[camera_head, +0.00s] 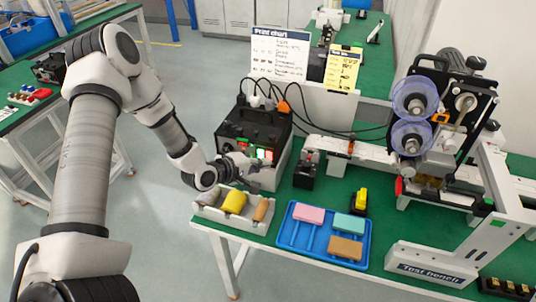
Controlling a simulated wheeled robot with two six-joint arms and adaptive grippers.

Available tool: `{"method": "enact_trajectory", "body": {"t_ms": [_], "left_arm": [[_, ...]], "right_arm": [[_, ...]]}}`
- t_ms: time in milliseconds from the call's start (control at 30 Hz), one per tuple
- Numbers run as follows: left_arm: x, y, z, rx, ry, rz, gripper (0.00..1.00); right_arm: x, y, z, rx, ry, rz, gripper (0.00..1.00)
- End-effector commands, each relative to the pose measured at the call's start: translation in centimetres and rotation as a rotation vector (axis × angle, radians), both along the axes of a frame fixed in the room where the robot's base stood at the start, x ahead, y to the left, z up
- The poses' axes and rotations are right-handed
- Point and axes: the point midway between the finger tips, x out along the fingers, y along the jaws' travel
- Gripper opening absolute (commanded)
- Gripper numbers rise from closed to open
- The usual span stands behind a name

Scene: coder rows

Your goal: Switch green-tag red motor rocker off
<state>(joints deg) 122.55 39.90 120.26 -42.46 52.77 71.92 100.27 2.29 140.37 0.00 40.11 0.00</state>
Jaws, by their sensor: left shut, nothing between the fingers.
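A black control box (250,128) stands on the green bench with its front face toward me. My left gripper (253,165) is shut and empty, close in front of the lower front of the box, just below the lit patches. I cannot tell whether it touches the box. The gripper hides part of the lower face. My right gripper is out of view.
A pale tray (233,222) with rolls and a blue tray (345,262) with coloured blocks lie in front of the box. A small black device (306,171) stands to its right. Cables run behind toward a reel machine (440,120). A print chart (281,52) stands behind.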

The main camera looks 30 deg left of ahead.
Motion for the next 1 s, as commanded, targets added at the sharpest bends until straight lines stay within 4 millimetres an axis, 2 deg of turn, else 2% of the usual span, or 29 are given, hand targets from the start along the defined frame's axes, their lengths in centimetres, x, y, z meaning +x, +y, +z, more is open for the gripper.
{"method": "enact_trajectory", "body": {"t_ms": [1000], "left_arm": [[0.98,0.23,0.16,0.001,0.000,0.000,0.00]], "right_arm": [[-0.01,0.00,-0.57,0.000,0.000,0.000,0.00]]}}
